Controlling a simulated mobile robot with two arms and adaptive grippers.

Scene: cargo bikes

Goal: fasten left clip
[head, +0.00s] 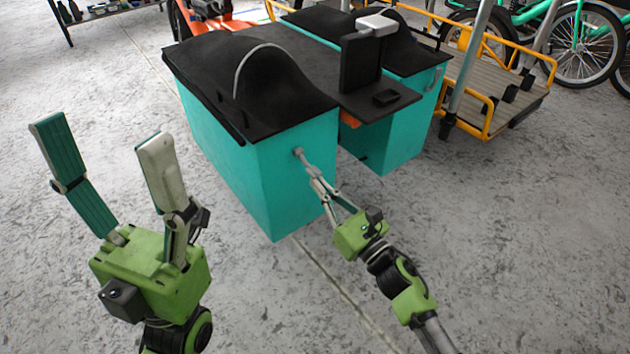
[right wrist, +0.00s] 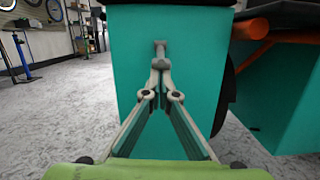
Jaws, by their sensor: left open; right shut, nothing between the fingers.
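A teal box-shaped pannier (head: 285,195) with a black cover (head: 270,105) hangs on the near-left side of the cargo bike. A small grey clip-like piece (head: 298,152) sits on its front face, below the cover's edge. It also shows in the right wrist view (right wrist: 160,46), upright against the teal face. My right gripper (head: 313,182) is shut and empty. Its fingertips are at the lower end of the grey piece; I cannot tell whether they touch it. My left gripper (head: 102,132) is open and empty, left of the pannier, fingers pointing up.
A second teal pannier (head: 390,140) stands to the right, with a black seat part (head: 362,65) between. A yellow-railed cargo bike (head: 490,85) and bicycles (head: 585,45) stand at the back right. A low shelf (head: 100,12) is at the back left. The floor (head: 480,240) in front is clear.

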